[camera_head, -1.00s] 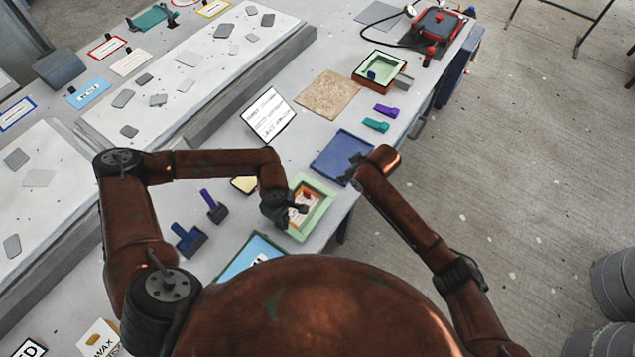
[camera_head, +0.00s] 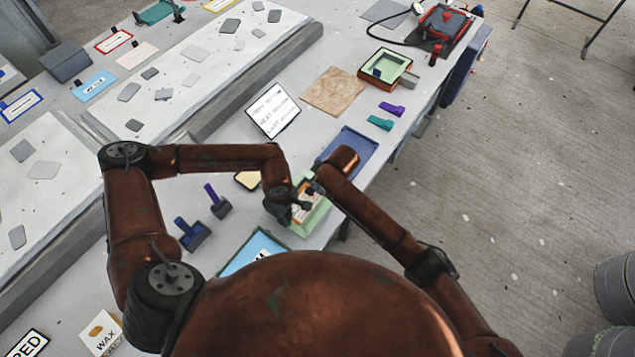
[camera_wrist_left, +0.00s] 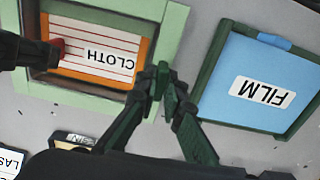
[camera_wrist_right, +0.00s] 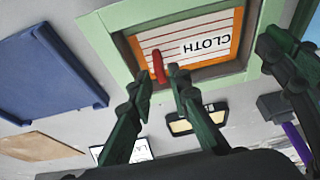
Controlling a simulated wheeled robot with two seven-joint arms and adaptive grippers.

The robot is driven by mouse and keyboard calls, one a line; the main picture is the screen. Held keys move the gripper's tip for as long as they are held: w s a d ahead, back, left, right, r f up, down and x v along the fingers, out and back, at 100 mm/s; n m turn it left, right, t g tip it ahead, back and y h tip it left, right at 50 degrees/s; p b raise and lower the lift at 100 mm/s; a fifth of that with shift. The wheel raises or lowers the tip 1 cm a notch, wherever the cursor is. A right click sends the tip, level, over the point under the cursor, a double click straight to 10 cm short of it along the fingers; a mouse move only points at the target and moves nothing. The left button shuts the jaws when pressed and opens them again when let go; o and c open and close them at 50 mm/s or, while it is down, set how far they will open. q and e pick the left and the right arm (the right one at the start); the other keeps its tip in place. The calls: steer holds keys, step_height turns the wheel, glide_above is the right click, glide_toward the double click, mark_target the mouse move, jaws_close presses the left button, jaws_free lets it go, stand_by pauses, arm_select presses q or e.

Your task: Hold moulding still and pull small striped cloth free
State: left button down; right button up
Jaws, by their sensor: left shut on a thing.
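The moulding is a pale green frame with a recess (camera_wrist_left: 170,30); it also shows in the right wrist view (camera_wrist_right: 110,40) and the head view (camera_head: 314,217). Inside lies the small striped cloth (camera_wrist_right: 165,32), white with red stripes, an orange border and a "CLOTH" label; it shows upside down in the left wrist view (camera_wrist_left: 85,72). A red tab (camera_wrist_right: 158,66) stands up at its edge. My left gripper (camera_wrist_left: 168,82) is shut on the moulding's rim. My right gripper (camera_wrist_right: 163,85) is open, its fingertips close to the red tab. Whether they touch it is unclear.
A blue "FILM" tray (camera_wrist_left: 228,75) lies beside the moulding. A blue tray (camera_head: 362,147), a sign (camera_head: 271,110) and a brown sheet (camera_head: 334,91) lie farther along the table. Two blue-handled and purple-handled tools (camera_head: 192,234) stand left of the moulding.

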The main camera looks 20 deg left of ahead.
steer(key=shift+x, duration=1.7)
steer(key=shift+c, duration=0.2)
jaws_close()
steer(key=shift+r, duration=0.15)
steer(key=shift+r, duration=1.9)
steer(key=shift+r, duration=0.55)
steer(key=shift+s+a+r, duration=0.1)
steer(key=shift+r, duration=2.35)
